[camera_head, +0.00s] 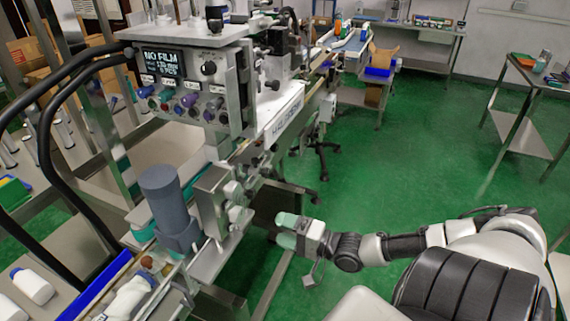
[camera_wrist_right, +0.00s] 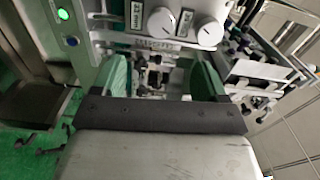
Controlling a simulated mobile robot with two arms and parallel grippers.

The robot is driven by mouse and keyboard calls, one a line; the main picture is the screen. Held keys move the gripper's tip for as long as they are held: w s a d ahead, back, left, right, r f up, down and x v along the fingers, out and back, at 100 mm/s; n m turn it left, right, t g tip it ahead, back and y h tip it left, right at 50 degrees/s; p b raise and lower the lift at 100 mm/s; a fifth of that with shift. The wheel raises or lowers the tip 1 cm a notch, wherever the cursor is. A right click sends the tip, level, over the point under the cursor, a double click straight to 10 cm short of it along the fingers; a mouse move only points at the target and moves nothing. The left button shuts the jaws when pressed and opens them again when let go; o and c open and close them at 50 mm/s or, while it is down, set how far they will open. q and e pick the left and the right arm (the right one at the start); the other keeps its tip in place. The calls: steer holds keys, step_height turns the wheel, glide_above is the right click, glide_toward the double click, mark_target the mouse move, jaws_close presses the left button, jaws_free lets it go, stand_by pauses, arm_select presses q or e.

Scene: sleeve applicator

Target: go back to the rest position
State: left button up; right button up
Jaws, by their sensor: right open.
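My right gripper (camera_head: 286,232) reaches in from the right in the head view. Its green fingertips point left toward the sleeve applicator machine (camera_head: 200,80). In the right wrist view the two green fingers (camera_wrist_right: 160,78) stand apart with nothing held between them. Beyond them, white knobs (camera_wrist_right: 180,24) and a lit green button (camera_wrist_right: 63,14) show on the machine. The machine's screen (camera_head: 163,62) reads "NO FILM". My left gripper does not show in the head view.
A dark grey cylinder (camera_head: 162,200) stands on the machine's near side. White bottles (camera_head: 33,286) lie at lower left by a blue rail (camera_head: 97,284). A side table (camera_head: 524,130) stands at right. The green floor (camera_head: 410,140) between is clear.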

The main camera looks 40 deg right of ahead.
stand_by(0.3)
steer(key=s+d+f+n+g+h, duration=0.1)
steer(key=s+f+n+g+h, duration=0.15)
steer(key=f, duration=0.75)
steer(key=s+d+f+n+g+h, duration=0.15)
steer(key=s+f, duration=0.25)
steer(key=f, duration=0.6)
steer(key=s+d+f+n+g+h, duration=0.1)
steer(key=s+f+n+g+h, duration=0.2)
steer(key=f, duration=0.7)
steer(key=s+a+f+n+g, duration=0.2)
steer(key=s+a+f, duration=0.3)
steer(key=s, duration=0.3)
steer(key=s+a+f+n+g+b, duration=0.1)
steer(key=s+a+f+n+g, duration=0.2)
steer(key=s+a+f, duration=0.3)
steer(key=s+a+f+n+g, duration=0.3)
steer(key=s+a+f, duration=0.3)
steer(key=s, duration=0.4)
steer(key=shift+s+f+g, duration=0.25)
steer(key=shift+s+g, duration=0.05)
steer(key=shift+d, duration=0.1)
